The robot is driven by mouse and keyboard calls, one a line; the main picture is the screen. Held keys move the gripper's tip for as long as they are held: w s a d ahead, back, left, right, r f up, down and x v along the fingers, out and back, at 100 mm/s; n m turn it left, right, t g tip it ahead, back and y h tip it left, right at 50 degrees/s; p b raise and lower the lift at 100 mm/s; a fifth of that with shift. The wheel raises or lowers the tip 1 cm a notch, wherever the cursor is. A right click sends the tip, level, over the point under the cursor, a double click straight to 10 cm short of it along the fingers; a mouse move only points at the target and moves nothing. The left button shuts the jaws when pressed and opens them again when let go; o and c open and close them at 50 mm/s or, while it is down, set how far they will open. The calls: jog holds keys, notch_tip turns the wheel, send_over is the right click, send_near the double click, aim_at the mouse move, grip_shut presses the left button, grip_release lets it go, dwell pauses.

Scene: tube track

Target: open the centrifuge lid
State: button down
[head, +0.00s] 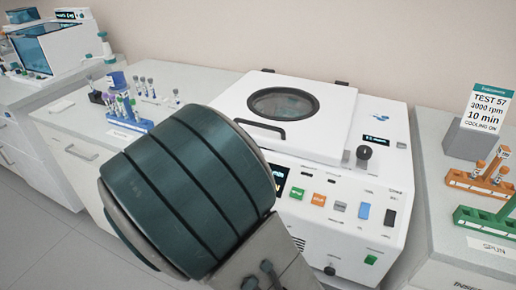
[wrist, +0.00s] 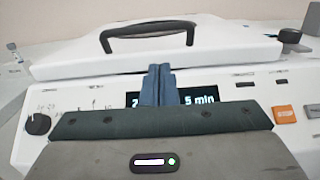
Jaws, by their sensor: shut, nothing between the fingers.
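The white centrifuge (head: 390,165) stands on the middle bench. Its white lid (head: 335,112) has a round dark window and lies down on the body, looking closed. A black handle (head: 262,130) sits at the lid's front edge, its left part close to my arm in the picture. In the wrist view the handle (wrist: 150,29) arches across the lid (wrist: 235,50). My gripper (wrist: 160,70) has its blue fingers together and empty, pointing at the lid's front, below the handle in the picture. I cannot tell whether they touch it. In the head view my arm hides the gripper.
A black knob (head: 364,152) stands right of the lid, and an orange button (wrist: 285,114) is on the front panel. Blue tube rack (head: 130,122) stands left; orange rack (head: 475,186), green rack (head: 485,222) and a sign (head: 487,108) stand right.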

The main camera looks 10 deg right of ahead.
jog(key=x, duration=1)
jog(key=shift+b, duration=0.3)
jog(key=shift+s, duration=0.1)
jog(key=shift+r, duration=0.15)
